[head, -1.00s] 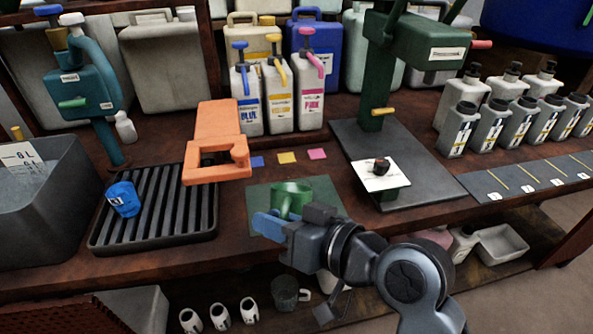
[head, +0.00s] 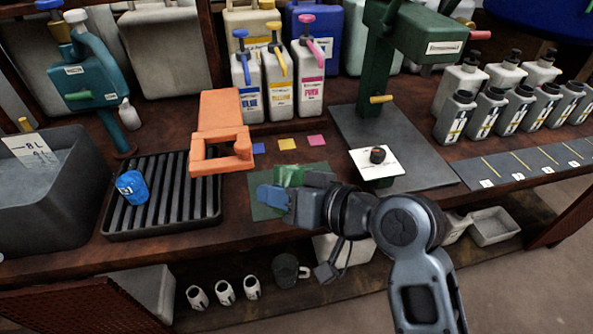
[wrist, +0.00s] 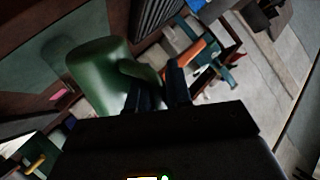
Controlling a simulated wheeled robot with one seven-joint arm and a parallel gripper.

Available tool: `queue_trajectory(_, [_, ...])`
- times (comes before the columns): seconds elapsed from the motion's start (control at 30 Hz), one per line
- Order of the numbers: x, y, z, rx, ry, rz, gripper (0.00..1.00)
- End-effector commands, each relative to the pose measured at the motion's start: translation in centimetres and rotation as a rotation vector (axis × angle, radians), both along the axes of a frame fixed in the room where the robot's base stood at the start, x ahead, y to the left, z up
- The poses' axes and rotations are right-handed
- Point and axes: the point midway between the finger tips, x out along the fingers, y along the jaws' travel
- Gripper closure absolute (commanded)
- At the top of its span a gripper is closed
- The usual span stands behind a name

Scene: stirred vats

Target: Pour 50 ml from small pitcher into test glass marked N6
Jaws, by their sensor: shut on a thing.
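The green pitcher (head: 289,175) is at the green mat (head: 259,180), partly hidden behind my gripper (head: 274,197). In the wrist view the pitcher (wrist: 98,68) shows large, and my gripper (wrist: 155,88) is shut on its handle. I cannot tell whether the pitcher touches the mat or is just above it, nor what is inside. A blue cup (head: 131,187) with a small white label stands tilted-looking on the black slatted rack (head: 210,212); its mark is too small to read. I see no glass clearly marked N6.
An orange stand (head: 221,120) is left of the mat. Blue, yellow and pink pump bottles (head: 278,85) stand behind. A grey water basin (head: 40,200) is at far left. White cups (head: 224,292) are below.

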Motion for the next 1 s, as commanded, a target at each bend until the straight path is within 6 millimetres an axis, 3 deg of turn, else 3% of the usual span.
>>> queue_trajectory(1.0, [1.0,0.0,1.4,0.011,0.131,-0.001,1.0])
